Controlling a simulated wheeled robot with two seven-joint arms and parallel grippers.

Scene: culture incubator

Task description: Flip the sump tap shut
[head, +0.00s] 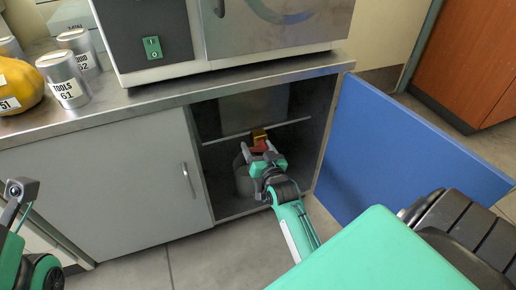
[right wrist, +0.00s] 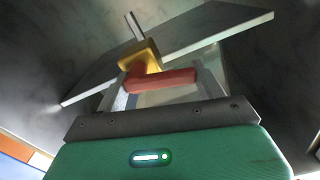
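The sump tap has a yellow body (right wrist: 139,54) and a red lever (right wrist: 162,80). It sits on a thin pipe inside the open cabinet, and its yellow part (head: 259,135) also shows in the head view. My right gripper (head: 260,150) reaches into the cabinet at the tap. In the right wrist view its fingers (right wrist: 163,84) stand wide apart, with the red lever lying crosswise between them. Whether a finger touches the lever is hard to tell. Of my left arm only part shows at the left edge, and its fingers are out of view.
The blue cabinet door (head: 395,150) stands open to the right of my right arm. A grey bucket-like container (head: 244,180) stands below the tap. The closed grey door (head: 110,185) is on the left. The incubator (head: 160,45) and labelled tins (head: 64,80) stand on the counter above.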

